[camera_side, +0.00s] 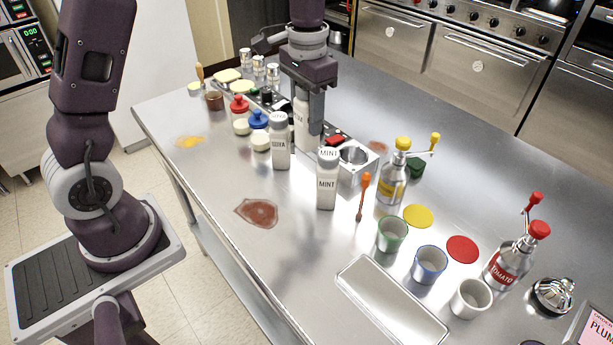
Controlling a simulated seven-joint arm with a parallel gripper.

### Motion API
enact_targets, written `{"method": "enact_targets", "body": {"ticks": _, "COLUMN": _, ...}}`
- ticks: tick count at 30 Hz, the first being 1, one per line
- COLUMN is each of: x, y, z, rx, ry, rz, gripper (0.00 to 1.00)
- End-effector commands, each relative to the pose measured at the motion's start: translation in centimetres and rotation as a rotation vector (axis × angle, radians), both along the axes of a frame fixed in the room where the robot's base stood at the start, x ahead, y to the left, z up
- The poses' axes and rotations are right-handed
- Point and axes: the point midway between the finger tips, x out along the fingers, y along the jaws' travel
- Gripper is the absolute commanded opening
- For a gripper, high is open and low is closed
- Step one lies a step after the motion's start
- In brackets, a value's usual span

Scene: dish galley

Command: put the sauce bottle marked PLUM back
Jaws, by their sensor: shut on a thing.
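My gripper (308,108) is over the middle of the steel counter, pointing down. It is shut on a white bottle (302,132), which looks upright; no label can be read on it, and its lower part is partly hidden. A white bottle marked SOYA (281,142) stands just in front and to the left of it. A white bottle marked MINT (327,180) stands nearer the camera. A card reading PLUM (601,330) is cut off at the bottom right corner. I cannot tell whether the held bottle touches the counter.
A steel holder with a round well (354,158) is right of the held bottle. Red and blue-topped containers (257,120) stand left. Pump bottles (392,180), a TOMATO one (506,262), several cups (430,264) and a tray (392,305) fill the right. The left front counter has free room around a brown stain (258,212).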

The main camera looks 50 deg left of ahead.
Motion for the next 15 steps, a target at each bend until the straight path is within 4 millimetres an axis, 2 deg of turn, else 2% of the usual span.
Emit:
{"method": "enact_targets", "body": {"ticks": 2, "x": -1.0, "y": 0.2, "z": -0.6, "rx": -0.001, "ry": 0.002, "rz": 0.054, "gripper": 0.00}}
{"method": "enact_targets", "body": {"ticks": 4, "x": -1.4, "y": 0.3, "z": -2.3, "rx": -0.001, "ry": 0.006, "rz": 0.075, "gripper": 0.00}}
{"method": "enact_targets", "body": {"ticks": 6, "x": -1.4, "y": 0.3, "z": -4.1, "rx": -0.001, "ry": 0.007, "rz": 0.076, "gripper": 0.00}}
{"method": "enact_targets", "body": {"ticks": 15, "x": -1.3, "y": 0.3, "z": -9.5, "rx": -0.001, "ry": 0.005, "rz": 0.073, "gripper": 0.00}}
